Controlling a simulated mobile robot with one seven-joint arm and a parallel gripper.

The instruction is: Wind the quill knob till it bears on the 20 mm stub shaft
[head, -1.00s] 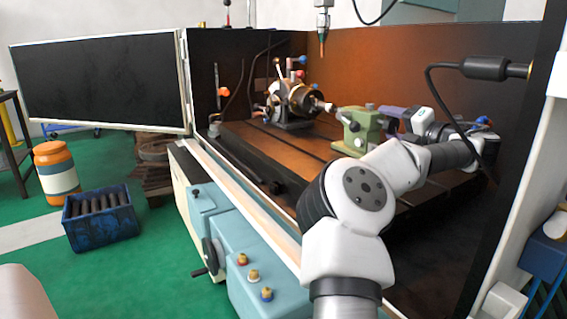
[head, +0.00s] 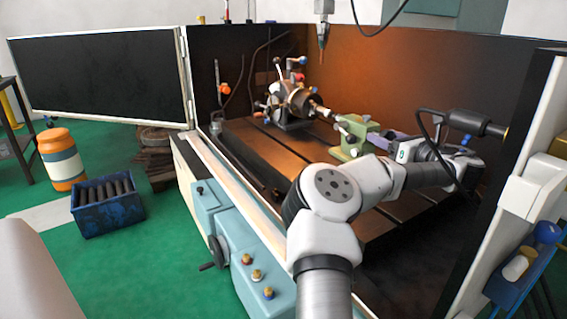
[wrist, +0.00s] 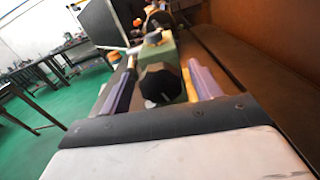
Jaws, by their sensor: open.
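The black faceted quill knob (wrist: 160,84) is in the middle of the wrist view, on the near end of the green tailstock (wrist: 160,50). My gripper (wrist: 161,74) is open, its purple fingers to the left and right of the knob, with visible gaps. In the head view, the tailstock (head: 352,138) stands on the bed, my gripper (head: 392,142) reaching its right side; the knob is hidden there. The stub shaft (head: 322,111) projects from the chuck (head: 303,101) toward the tailstock. I cannot tell whether the quill tip touches it.
The dark slotted bed (head: 262,150) lies under the chuck and tailstock. A spindle with a nozzle (head: 323,40) hangs above. A dark cable and cylinder (head: 465,121) are close to my wrist at the right. The enclosure's back wall (head: 420,75) stands behind.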

